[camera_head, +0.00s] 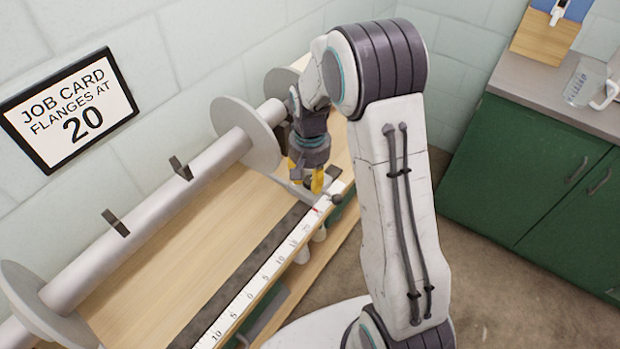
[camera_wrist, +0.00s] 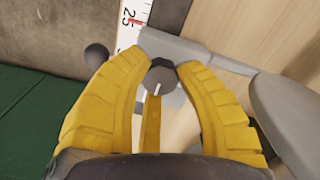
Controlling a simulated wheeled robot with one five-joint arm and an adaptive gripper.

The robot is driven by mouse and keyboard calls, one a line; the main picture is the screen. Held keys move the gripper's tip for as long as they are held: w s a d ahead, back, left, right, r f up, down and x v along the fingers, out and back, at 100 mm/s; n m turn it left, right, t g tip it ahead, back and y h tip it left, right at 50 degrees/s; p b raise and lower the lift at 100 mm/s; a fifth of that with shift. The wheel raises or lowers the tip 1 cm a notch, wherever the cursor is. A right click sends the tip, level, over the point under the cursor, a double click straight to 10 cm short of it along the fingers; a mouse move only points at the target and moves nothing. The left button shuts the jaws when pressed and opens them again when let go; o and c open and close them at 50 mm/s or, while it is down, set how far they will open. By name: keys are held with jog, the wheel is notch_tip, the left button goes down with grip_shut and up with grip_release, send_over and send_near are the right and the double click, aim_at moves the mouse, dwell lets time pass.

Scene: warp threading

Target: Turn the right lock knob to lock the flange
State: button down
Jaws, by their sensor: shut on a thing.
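My gripper (camera_head: 317,182) has yellow fingers and points down beside the right end of the ruler in the head view. In the wrist view its fingertips (camera_wrist: 162,68) are closed on a small dark grey lock knob (camera_wrist: 161,80) with a pale stripe running from it. The right flange (camera_head: 243,134), a light grey disc, stands on the grey beam tube; a grey disc edge also shows at right in the wrist view (camera_wrist: 288,112). In the head view the knob is hidden by my gripper. A grey arm (camera_wrist: 185,48) reaches over the ruler beside the fingertips.
The white ruler (camera_head: 250,290) runs along the wooden bench edge, with a red mark (camera_head: 317,210) near its right end. A dark ball (camera_wrist: 96,54) sits close to the left finger. The left flange (camera_head: 38,300) is far off. A job card (camera_head: 72,108) reads "FLANGES AT 20".

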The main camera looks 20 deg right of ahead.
aim_at(310, 180)
jog(key=shift+s+f, duration=0.15)
jog(key=shift+s, duration=0.05)
jog(key=c, duration=0.8)
grip_release()
jog(key=shift+w, duration=0.1)
jog(key=shift+c, duration=0.2)
jog(key=shift+r, duration=0.25)
jog(key=shift+w+r, duration=0.1)
jog(key=shift+r, duration=0.25)
notch_tip(310, 180, up, 11)
